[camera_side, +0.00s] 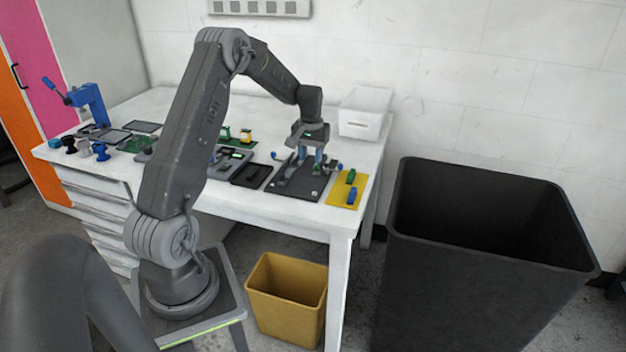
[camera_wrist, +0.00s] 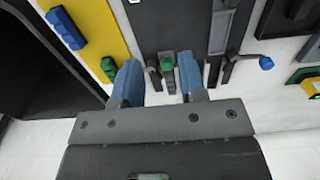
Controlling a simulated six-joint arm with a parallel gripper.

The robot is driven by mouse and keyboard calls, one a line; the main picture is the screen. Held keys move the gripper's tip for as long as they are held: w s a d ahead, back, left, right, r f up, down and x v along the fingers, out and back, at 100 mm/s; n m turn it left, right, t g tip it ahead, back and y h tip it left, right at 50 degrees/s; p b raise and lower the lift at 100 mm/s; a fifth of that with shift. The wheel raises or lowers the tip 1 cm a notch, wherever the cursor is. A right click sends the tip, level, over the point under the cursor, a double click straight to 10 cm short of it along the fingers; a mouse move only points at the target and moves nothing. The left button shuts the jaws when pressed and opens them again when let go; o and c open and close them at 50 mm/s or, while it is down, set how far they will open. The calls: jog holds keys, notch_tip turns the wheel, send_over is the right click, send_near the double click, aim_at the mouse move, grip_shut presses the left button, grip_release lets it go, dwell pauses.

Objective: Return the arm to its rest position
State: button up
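My gripper (camera_side: 311,155) hangs at the end of my arm over the right part of the white workbench (camera_side: 310,216). It points down above a dark fixture plate (camera_side: 312,192). In the wrist view my gripper (camera_wrist: 160,76) has its two blue fingers apart, with nothing held between them. A small green part (camera_wrist: 168,62) on the fixture shows in the gap beyond the fingers. The gripper's exact height above the fixture is hard to tell. My arm is bent and reaches from its pedestal across the bench.
A yellow mat (camera_side: 338,196) with green and blue pieces lies right of the fixture. A white bin (camera_side: 364,112) stands at the back right. A blue press (camera_side: 90,100) stands at the far left. A yellow bin (camera_side: 288,312) and a large black bin (camera_side: 470,270) stand on the floor.

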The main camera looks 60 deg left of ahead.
jog(key=shift+d+r, duration=0.1)
jog(key=shift+d, duration=0.05)
jog(key=s+d+r+m+t+y, duration=0.1)
jog(key=s+d+r+m, duration=0.1)
jog(key=d+r, duration=0.7)
jog(key=s+d+r+m+t, duration=0.2)
jog(key=d+r, duration=0.5)
jog(key=d, duration=0.4)
jog(key=s+d+r+m+t, duration=0.1)
jog(key=s+d+m, duration=0.1)
jog(key=s+d, duration=0.5)
jog(key=s+d+r+m+t+h, duration=0.1)
jog(key=s+d+m, duration=0.2)
jog(key=s+d, duration=0.4)
jog(key=shift+s+r+t, duration=0.2)
jog(key=shift+s+t, duration=0.1)
jog(key=shift+s, duration=0.65)
